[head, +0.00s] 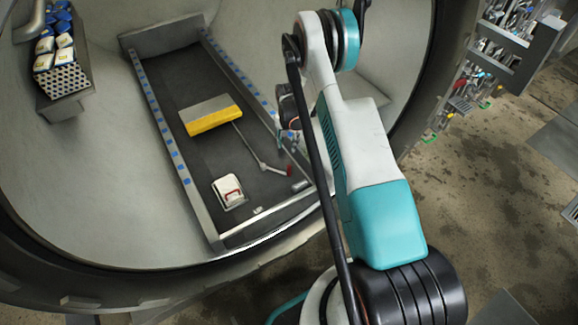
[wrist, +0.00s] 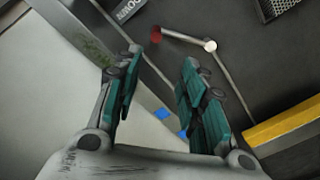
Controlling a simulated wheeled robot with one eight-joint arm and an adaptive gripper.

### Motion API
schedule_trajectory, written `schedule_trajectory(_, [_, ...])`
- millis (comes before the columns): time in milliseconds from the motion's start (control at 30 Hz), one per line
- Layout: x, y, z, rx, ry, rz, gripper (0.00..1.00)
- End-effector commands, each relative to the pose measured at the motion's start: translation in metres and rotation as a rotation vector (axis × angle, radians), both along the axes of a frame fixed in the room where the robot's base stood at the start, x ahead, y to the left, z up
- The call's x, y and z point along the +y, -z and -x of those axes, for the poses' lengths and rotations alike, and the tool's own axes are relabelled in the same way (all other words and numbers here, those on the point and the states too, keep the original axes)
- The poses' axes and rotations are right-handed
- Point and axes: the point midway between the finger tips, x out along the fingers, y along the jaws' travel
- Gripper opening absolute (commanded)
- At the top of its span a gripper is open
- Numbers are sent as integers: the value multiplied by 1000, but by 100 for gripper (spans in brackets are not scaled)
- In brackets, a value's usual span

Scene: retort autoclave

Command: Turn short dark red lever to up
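A short lever with a dark red tip (wrist: 156,35) shows at the top middle of the wrist view. Its grey bar runs right to a round pivot, where a long thin rod leads to a yellow-edged plate (wrist: 288,126). In the head view the same red tip (head: 289,170) is beside my arm, near the right rail of the dark bed, and the yellow-edged plate (head: 213,119) lies up and left of it. My gripper (wrist: 162,58) is open and empty. The red tip appears ahead of the gap between its fingers, with no contact visible. My arm hides most of the gripper in the head view.
A white box with a red handle (head: 229,192) sits on the bed's lower part. Metal rails with blue marks (head: 160,125) border the bed inside the round chamber. A perforated basket (head: 62,80) holds packs at upper left. Racks (head: 490,60) stand outside right.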

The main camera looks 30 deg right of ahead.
Motion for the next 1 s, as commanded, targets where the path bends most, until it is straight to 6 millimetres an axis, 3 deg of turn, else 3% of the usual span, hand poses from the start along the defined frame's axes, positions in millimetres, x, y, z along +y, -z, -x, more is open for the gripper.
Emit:
schedule_trajectory(367, [-4,46,6,17,26,-5,38])
schedule_trajectory(800, [-4,130,6,16,25,-5,38])
schedule_trajectory(1000, [-4,154,6,15,25,-5,38])
